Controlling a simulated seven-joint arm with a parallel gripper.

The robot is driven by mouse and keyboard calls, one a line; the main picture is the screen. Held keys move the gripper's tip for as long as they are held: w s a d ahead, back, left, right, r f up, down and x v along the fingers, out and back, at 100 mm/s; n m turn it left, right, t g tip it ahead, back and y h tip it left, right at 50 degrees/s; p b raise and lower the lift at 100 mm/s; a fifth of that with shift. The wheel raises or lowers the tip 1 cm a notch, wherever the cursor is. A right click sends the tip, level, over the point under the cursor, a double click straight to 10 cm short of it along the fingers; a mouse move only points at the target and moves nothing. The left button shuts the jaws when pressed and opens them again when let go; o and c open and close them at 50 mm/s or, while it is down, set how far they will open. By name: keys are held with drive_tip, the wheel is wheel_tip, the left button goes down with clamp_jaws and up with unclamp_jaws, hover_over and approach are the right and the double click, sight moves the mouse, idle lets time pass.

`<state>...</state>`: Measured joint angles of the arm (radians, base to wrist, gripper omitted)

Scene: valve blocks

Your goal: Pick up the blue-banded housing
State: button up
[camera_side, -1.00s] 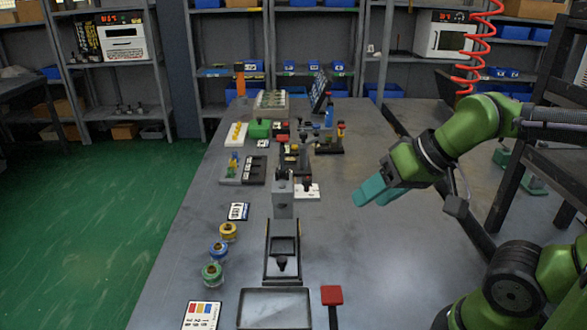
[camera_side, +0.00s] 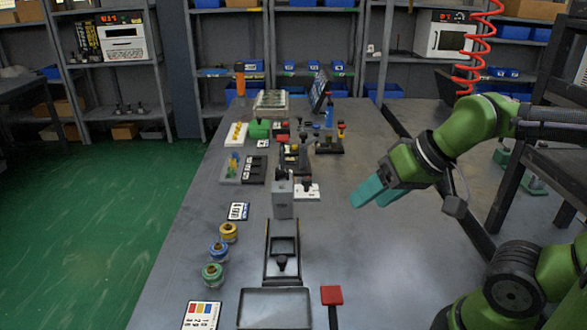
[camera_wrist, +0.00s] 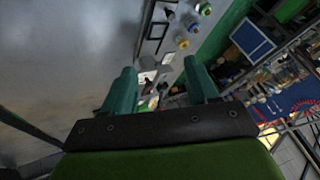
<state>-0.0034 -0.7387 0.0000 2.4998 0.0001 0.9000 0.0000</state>
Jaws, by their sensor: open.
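The blue-banded housing (camera_side: 218,251) stands on the left side of the table, in a row between a yellow-banded housing (camera_side: 228,232) and a green-banded housing (camera_side: 212,274). In the wrist view the blue-banded housing (camera_wrist: 193,27) is small, near the top, beyond the fingertips. My gripper (camera_side: 374,198) has teal fingers and hangs above the right part of the table, well to the right of the housings. It is open and empty; the wrist view shows its two fingers (camera_wrist: 160,72) spread apart.
A grey fixture with a black slide (camera_side: 282,250) and a grey post (camera_side: 283,200) stand between my gripper and the housings. A dark tray (camera_side: 274,309) and a red-topped lever (camera_side: 332,295) are at the near edge. Several blocks crowd the far table. The right tabletop is clear.

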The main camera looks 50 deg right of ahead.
drive_tip(key=w+a+f+m+g+y, duration=0.1)
drive_tip(key=w+a+f+m+g, duration=0.1)
drive_tip(key=w+a+f, duration=0.15)
drive_tip(key=m+t+y, duration=0.2)
drive_tip(key=m, duration=2.1)
approach(218, 245)
drive_tip(key=x, duration=1)
drive_tip(key=shift+w+f, duration=0.1)
drive_tip(key=shift+f, duration=0.25)
drive_tip(key=shift+c, duration=0.2)
drive_tip(key=c, duration=0.8)
drive_tip(key=shift+r, duration=0.2)
